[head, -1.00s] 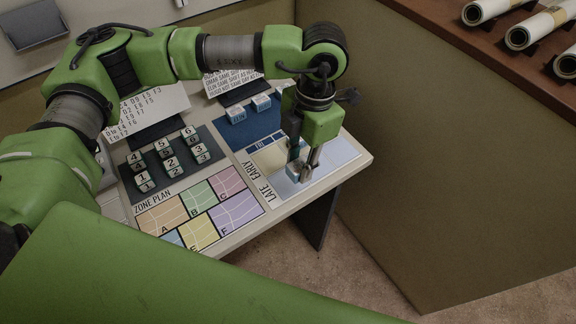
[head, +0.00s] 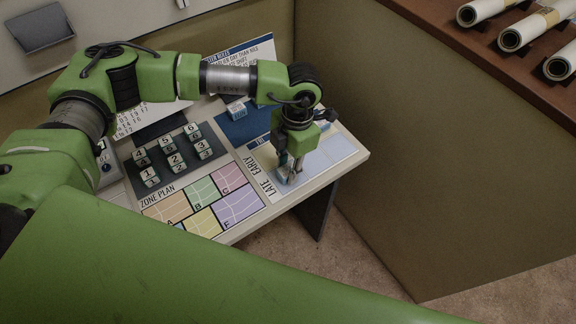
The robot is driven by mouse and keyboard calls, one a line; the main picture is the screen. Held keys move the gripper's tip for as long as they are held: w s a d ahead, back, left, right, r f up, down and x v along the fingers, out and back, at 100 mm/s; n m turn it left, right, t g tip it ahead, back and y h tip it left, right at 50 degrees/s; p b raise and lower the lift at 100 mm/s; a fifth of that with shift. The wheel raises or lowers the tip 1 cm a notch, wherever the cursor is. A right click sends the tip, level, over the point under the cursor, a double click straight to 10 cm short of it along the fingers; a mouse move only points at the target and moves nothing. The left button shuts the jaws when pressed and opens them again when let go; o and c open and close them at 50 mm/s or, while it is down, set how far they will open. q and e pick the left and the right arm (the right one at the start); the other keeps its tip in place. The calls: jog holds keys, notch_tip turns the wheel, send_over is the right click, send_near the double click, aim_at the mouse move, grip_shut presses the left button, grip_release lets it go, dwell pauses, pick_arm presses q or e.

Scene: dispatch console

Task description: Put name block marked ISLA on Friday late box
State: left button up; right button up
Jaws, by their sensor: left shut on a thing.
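My left gripper (head: 289,172) points down over the roster board (head: 325,153) and is shut on a small pale block (head: 283,177). The block is mostly hidden by the fingers, and its name cannot be read. It is low over the LATE row, in the left, pale yellow part of the board; whether it touches the board I cannot tell. The day heading by it is mostly hidden by the arm, so I cannot confirm Friday. My right gripper is not in view.
A blue tray (head: 232,129) with a name block (head: 236,110) lies behind the board, partly hidden by my arm. Numbered blocks stand on a dark tray (head: 190,167). A zone plan (head: 203,203) lies in front. A partition (head: 400,150) rises to the right.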

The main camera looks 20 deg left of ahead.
pick_arm(q)
jog(key=o, duration=0.6)
jog(key=shift+f, duration=0.15)
jog(key=o, duration=0.4)
jog(key=shift+r, duration=0.35)
jog(key=r+b, duration=0.1)
jog(key=r, duration=0.3)
jog(key=r+b, duration=0.1)
jog(key=r, duration=0.2)
jog(key=w+d+r+b, duration=0.1)
jog(key=r, duration=0.3)
jog(key=shift+w+r, duration=0.1)
jog(key=shift+r, duration=0.25)
